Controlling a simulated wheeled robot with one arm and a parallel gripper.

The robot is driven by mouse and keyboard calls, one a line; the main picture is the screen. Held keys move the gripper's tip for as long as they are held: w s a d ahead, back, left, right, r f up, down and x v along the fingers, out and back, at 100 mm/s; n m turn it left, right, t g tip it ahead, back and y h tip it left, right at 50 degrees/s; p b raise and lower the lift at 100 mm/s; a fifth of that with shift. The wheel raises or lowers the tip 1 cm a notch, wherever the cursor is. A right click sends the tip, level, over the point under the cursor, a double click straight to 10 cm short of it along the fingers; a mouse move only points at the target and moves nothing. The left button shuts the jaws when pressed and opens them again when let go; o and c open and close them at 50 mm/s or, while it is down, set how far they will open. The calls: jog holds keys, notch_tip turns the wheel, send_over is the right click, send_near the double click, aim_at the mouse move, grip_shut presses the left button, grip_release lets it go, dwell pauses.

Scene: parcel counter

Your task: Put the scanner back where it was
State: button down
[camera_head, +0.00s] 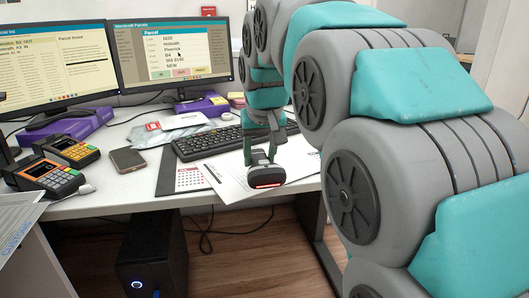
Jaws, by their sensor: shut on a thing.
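The scanner (266,177) is a small dark device with a glowing red strip facing me. It is at the end of my arm, over white papers near the desk's front edge. My gripper (261,154) comes down from above and is shut on the scanner's upper part. The fingers partly hide it. I cannot tell whether the scanner touches the papers or hangs just above them.
A black keyboard (209,142) lies behind the papers. A calendar sheet (190,179), a phone (128,159) and two card terminals (46,178) are to the left. Two monitors (175,52) stand at the back on purple boxes (68,125). My arm hides the desk's right side.

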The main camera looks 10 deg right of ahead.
jog(key=w+d, duration=0.1)
jog(key=w, duration=0.2)
jog(key=w+d, duration=0.1)
jog(key=w, duration=0.2)
jog(key=w+d+f, duration=0.1)
jog(key=w, duration=0.2)
jog(key=shift+w+d+p, duration=0.15)
jog(key=shift+w+p, duration=0.2)
jog(key=shift+w+d+f, duration=0.1)
jog(key=shift+w+d, duration=0.05)
jog(key=shift+w, duration=0.2)
jog(key=shift+f, duration=1.7)
jog(key=shift+f, duration=0.1)
jog(key=shift+c, duration=1.4)
grip_release()
jog(key=v, duration=1.2)
jog(key=shift+s, duration=0.15)
